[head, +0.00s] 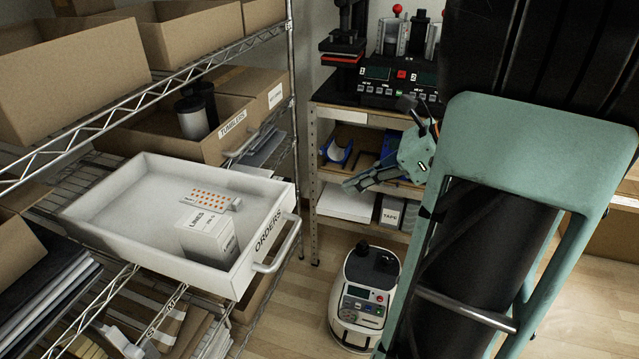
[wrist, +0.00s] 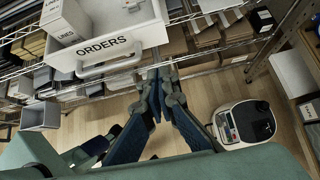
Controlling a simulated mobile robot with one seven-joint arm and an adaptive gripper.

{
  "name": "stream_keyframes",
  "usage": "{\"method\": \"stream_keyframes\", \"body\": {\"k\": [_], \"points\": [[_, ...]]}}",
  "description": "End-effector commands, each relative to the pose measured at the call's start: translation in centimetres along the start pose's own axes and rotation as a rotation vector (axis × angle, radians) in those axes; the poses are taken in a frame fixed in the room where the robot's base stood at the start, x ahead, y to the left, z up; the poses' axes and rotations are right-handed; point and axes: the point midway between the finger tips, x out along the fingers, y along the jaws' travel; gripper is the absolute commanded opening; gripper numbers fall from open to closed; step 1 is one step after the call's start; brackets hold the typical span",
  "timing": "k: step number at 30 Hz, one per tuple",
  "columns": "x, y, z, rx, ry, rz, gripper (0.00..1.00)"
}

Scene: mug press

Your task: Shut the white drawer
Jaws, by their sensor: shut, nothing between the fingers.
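The white drawer (head: 130,195) labelled ORDERS stands pulled out from the wire shelf in the head view, with a white handle (head: 279,243) on its front. A white box marked LINES (head: 207,235) and a piece with orange dots lie inside it. My gripper (head: 350,186) is shut and empty, in the air to the right of the drawer front and apart from it. In the wrist view the drawer front (wrist: 140,37) and its handle (wrist: 108,66) are at upper left. My gripper (wrist: 157,75) shows there below and right of the handle, fingers together.
Wire shelving (head: 140,93) with cardboard boxes surrounds the drawer. A small white machine (head: 363,295) stands on the wooden floor below my gripper. A workbench (head: 360,112) with a press and control panel is at the back. Open air lies between drawer front and gripper.

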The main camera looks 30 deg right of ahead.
Motion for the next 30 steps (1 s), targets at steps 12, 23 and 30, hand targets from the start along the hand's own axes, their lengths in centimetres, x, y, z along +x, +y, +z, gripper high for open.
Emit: {"method": "stream_keyframes", "body": {"k": [12,23,30], "points": [[8.5,0.1,-0.1,-0.002,0.003,0.005,0.0],[11.9,0.0,2.4,-0.005,0.004,0.0,0.0],[12.2,0.0,2.6,-0.004,0.003,0.0,0.0]]}}
